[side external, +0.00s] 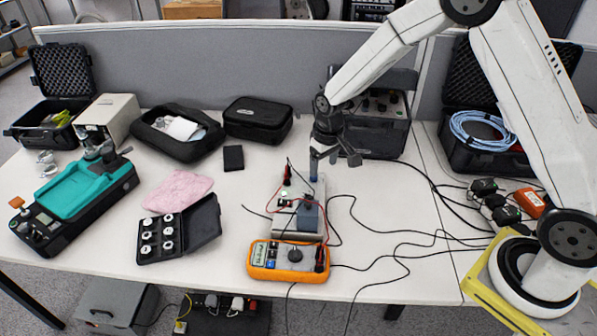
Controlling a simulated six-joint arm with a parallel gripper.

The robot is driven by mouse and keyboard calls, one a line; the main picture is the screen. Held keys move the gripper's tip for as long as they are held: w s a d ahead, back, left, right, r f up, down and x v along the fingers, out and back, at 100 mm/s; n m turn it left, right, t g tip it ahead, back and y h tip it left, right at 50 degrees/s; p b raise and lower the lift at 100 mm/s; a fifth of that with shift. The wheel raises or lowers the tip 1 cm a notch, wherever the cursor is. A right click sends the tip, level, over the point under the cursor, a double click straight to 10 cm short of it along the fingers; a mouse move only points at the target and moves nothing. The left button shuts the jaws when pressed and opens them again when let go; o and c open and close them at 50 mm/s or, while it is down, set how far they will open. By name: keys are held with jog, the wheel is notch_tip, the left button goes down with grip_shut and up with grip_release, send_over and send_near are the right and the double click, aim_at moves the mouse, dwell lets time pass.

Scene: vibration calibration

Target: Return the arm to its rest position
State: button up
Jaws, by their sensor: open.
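My gripper (335,157) points down above the white table (385,215), right of the middle. Its dark fingers are spread and I see nothing between them. A small blue upright part (313,165) shows just left of and below the gripper; I cannot tell whether they touch. Below stands a light-coloured test fixture (283,232) with a blue-grey block (309,217) and red and black leads. An orange multimeter (290,262) lies in front of the fixture. My arm reaches in from the right, bent high, with its base on a yellow-edged plate.
Loose black cables (400,232) cross the table right of the fixture. A dark instrument box (378,125) stands behind the gripper. An open case with blue cable (480,130) is at the back right. A teal device (75,190) and an open case of adapters (180,230) are left.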

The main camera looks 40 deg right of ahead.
jog(key=s+r+t, duration=0.1)
jog(key=s+r, duration=0.3)
jog(key=s, duration=0.5)
jog(key=s+r, duration=0.4)
jog(key=s, duration=0.6)
jog(key=shift+t, duration=0.4)
